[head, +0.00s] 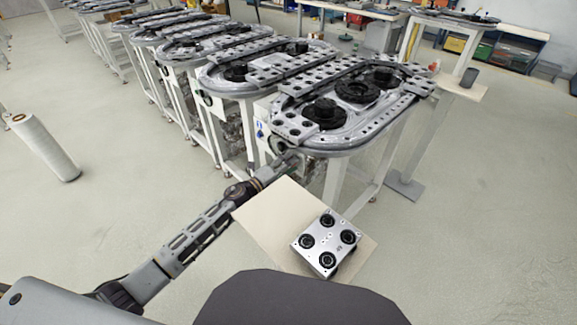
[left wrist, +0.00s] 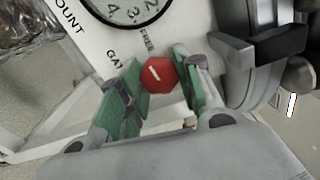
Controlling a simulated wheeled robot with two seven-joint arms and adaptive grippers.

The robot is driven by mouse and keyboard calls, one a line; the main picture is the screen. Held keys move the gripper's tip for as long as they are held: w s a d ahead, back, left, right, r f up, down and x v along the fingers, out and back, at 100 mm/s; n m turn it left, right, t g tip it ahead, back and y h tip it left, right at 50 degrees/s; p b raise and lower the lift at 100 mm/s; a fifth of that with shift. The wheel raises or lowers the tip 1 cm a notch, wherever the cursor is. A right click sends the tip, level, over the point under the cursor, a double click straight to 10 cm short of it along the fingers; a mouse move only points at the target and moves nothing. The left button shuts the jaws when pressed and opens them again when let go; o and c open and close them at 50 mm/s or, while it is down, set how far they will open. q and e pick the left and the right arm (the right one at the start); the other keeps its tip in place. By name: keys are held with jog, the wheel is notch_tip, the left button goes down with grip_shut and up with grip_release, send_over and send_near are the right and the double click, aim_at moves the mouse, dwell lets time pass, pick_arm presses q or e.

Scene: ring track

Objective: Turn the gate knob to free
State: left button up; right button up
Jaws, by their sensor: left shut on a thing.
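The red gate knob (left wrist: 160,75) shows in the left wrist view on a white panel (left wrist: 88,25), with a short white mark on its face. The word FREE is printed just above it, and part of GATE to its upper left. My left gripper (left wrist: 157,64) has its green finger pads on either side of the knob and is shut on it. In the head view the left gripper (head: 284,163) reaches the near end of the closest ring track (head: 345,140); the knob cannot be made out there. My right gripper is in neither view.
A numbered dial (left wrist: 127,8) sits above the knob, and a grey metal part is to its right. A silver block with black wheels (head: 328,243) lies on a beige board (head: 265,215) beside my arm. More track tables recede at the back left.

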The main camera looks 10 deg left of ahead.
pick_arm(q)
jog(key=shift+f+m, duration=0.1)
jog(key=shift+m, duration=0.6)
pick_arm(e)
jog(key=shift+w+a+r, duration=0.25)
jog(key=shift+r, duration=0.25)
pick_arm(q)
jog(key=o, duration=1)
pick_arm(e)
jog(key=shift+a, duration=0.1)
pick_arm(q)
jog(key=shift+v, duration=6.05)
